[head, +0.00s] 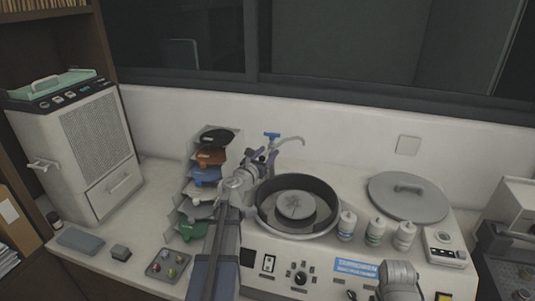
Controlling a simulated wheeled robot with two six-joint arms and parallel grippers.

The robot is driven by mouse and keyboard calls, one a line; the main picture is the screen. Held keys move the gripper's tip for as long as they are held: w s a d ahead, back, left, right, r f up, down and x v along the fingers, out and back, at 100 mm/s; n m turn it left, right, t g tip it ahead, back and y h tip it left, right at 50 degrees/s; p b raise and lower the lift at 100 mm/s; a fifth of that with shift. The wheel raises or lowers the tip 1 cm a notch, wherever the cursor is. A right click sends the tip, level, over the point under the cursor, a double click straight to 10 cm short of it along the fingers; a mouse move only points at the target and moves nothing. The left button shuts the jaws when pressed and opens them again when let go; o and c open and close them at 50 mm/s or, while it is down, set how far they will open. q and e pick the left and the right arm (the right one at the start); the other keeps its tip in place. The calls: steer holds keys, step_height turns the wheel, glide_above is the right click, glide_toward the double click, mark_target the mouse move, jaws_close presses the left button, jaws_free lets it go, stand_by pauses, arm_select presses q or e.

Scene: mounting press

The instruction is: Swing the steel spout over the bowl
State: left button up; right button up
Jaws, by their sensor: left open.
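The steel spout (291,140) is a thin curved tap behind the bowl, with a blue handle (272,135) at its left. Its free end points to the right, at the back of the bowl. The bowl (297,228) is a round, dark-walled basin with a light rim, set in the white machine. My left gripper (268,157) is open at the left base of the spout, just behind the bowl's rim. It hides the lower part of the spout, and I cannot tell whether it touches it.
A grey round lid (408,197) with a handle lies right of the bowl. White bottles (375,231) stand between them. A rack of coloured trays (206,174) is left of my left arm. A white cabinet unit (75,150) stands at the far left. The wall is close behind the spout.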

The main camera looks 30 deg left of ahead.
arm_select(q)
steer(key=shift+w, duration=0.15)
jaws_close()
stand_by(0.4)
stand_by(1.0)
